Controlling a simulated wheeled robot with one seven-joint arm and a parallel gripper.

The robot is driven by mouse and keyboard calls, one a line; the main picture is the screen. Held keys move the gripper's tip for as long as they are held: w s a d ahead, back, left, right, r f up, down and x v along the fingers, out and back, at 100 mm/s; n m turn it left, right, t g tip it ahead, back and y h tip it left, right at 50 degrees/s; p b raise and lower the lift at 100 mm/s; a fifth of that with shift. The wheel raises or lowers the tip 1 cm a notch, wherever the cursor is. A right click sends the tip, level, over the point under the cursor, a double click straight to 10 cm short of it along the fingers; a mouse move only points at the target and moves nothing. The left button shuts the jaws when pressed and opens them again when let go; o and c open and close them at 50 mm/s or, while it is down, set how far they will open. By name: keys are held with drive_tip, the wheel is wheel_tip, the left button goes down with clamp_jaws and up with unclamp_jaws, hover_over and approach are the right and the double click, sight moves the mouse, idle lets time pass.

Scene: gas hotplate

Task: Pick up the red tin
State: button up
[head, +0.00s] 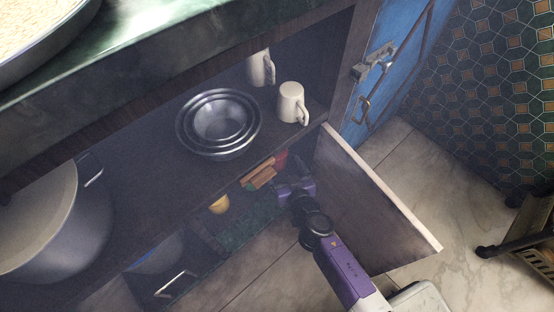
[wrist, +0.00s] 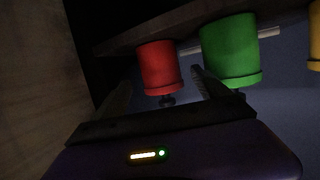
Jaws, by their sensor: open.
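The red tin (wrist: 160,66) shows upside down in the wrist view, with a dark knob at its lower end. It lies ahead of my gripper (wrist: 160,82), between the lines of the two fingers. The fingers are apart and nothing is held. In the head view the red tin (head: 281,159) is partly hidden in the shadowed lower cupboard. My gripper (head: 293,185) is just in front of it there, inside the cupboard opening. I cannot tell how far the fingertips reach around the tin.
A green tin (wrist: 231,52) stands close beside the red one, near one finger. A yellow tin (wrist: 314,50) is beyond it. The open cupboard door (head: 375,200) is right of my arm. Nested metal bowls (head: 219,124) and a mug (head: 292,103) stand on the shelf above.

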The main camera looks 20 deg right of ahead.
drive_tip(key=x, duration=0.3)
drive_tip(key=b+x, duration=0.1)
drive_tip(key=x, duration=0.1)
drive_tip(key=shift+w+f, duration=0.3)
drive_tip(key=shift+f, duration=0.05)
drive_tip(key=c, duration=1.5)
drive_tip(key=shift+r, duration=0.1)
